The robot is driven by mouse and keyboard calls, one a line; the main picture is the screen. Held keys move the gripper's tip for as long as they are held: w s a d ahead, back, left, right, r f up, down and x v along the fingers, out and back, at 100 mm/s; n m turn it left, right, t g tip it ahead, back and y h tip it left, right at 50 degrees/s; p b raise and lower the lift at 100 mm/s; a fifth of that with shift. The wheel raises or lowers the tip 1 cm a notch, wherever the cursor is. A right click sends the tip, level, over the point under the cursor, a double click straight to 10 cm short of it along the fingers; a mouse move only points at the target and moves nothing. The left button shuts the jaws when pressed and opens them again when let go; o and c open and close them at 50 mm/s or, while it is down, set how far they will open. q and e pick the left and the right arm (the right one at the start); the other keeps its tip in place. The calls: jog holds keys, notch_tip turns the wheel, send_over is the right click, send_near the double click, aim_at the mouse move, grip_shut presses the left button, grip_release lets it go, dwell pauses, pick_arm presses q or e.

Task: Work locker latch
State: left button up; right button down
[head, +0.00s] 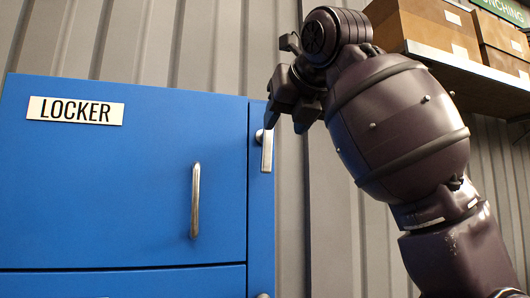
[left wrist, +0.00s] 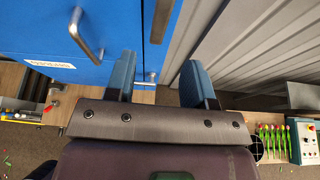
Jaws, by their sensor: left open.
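The blue locker (head: 130,190) stands at the left of the head view, its upper door closed or nearly so. The silver latch (head: 266,150) sits upright on the narrow blue strip right of this door. Contact cannot be told. Its fingers also show in the left wrist view (left wrist: 160,62). My right gripper is in neither view.
The door handle (head: 195,200) stands out left of the latch. A lower latch (left wrist: 150,78) shows below. A shelf (head: 470,72) with cardboard boxes (head: 425,25) is at the upper right. Tulips (left wrist: 272,140) and a control box (left wrist: 304,142) lie lower right. Corrugated wall backs the locker.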

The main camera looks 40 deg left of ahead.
aim_at(268, 150)
pick_arm(q)
jog(key=p+x, duration=0.2)
jog(key=x, duration=0.8)
jog(key=shift+a+f, duration=0.2)
jog(key=shift+a, duration=0.05)
grip_shut()
